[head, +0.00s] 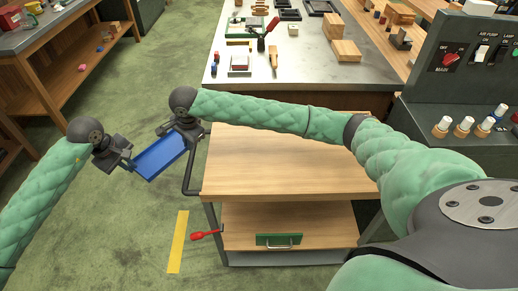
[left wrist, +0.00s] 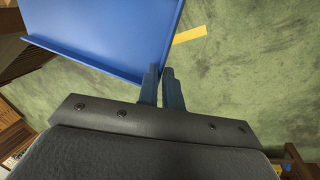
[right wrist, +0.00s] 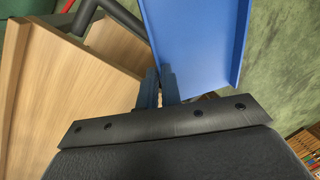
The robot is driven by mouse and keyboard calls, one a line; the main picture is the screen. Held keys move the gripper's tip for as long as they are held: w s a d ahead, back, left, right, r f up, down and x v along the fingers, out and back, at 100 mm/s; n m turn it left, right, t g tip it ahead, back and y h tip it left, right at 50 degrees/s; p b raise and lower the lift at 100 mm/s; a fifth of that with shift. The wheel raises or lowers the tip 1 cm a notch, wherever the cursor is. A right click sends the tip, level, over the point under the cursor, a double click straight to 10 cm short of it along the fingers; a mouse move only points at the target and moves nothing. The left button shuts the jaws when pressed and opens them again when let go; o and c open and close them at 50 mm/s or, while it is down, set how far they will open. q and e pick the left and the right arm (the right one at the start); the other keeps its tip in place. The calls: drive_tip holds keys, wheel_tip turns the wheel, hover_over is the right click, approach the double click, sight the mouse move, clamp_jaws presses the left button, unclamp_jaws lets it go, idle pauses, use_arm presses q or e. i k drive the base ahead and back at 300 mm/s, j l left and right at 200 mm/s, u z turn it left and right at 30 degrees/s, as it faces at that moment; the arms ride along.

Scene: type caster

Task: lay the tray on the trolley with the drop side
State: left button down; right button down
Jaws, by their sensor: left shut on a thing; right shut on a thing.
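The blue tray (head: 160,158) hangs tilted in the air over the floor, left of the trolley. My left gripper (head: 128,166) is shut on its left end, and my right gripper (head: 189,134) is shut on its right end. The tray also shows in the left wrist view (left wrist: 110,30) and the right wrist view (right wrist: 195,40), where its inside looks empty. The wooden trolley (head: 285,165) has a bare top, a lower shelf and a dark handle at its left side. My right arm crosses above the trolley's back edge. A drop side is not clearly visible.
A red-handled lever (head: 205,234) sticks out at the trolley's left. A green piece with a handle (head: 279,240) lies on the lower shelf. A workbench (head: 290,75) with tools stands behind. A control panel (head: 475,60) is at right. Floor with yellow tape (head: 178,242) is open at left.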

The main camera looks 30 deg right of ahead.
sight(271, 163)
drive_tip(key=i+j, duration=0.1)
drive_tip(key=j, duration=0.2)
drive_tip(key=i+j, duration=0.15)
drive_tip(key=j, duration=0.2)
drive_tip(key=i+j, duration=0.1)
drive_tip(key=j, duration=0.2)
drive_tip(key=i+j, duration=0.1)
drive_tip(key=j, duration=0.25)
drive_tip(key=i+j+z, duration=0.1)
drive_tip(key=z, duration=1.7)
drive_tip(key=k+j, duration=0.05)
